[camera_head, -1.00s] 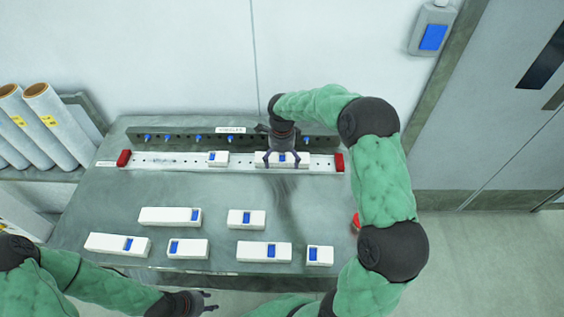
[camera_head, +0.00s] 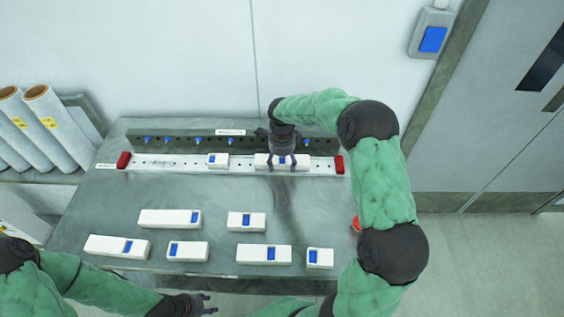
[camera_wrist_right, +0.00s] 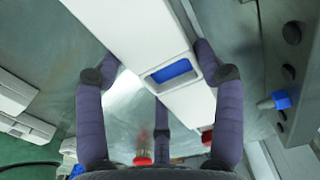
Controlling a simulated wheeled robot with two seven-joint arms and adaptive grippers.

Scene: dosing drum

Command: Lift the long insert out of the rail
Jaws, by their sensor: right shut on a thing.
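The long insert (camera_head: 262,160) is a white block with a blue window, at the right part of the pale rail (camera_head: 180,163). My right gripper (camera_head: 282,166) comes down over it from above and is shut on it. In the right wrist view, the fingers hold the long insert (camera_wrist_right: 130,30) from both sides, near its blue window. The fingers cover part of the insert, and I cannot tell whether its underside is clear of the rail. A shorter insert (camera_head: 217,160) sits in the rail to the left. My left gripper (camera_head: 209,303) is open and empty at the bottom.
Red end blocks (camera_head: 123,159) (camera_head: 340,164) close the rail. A dark bar (camera_head: 180,139) with blue pegs runs behind it. Several white inserts (camera_head: 165,218) lie on the front of the table (camera_head: 110,205). The table between them and the rail is clear.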

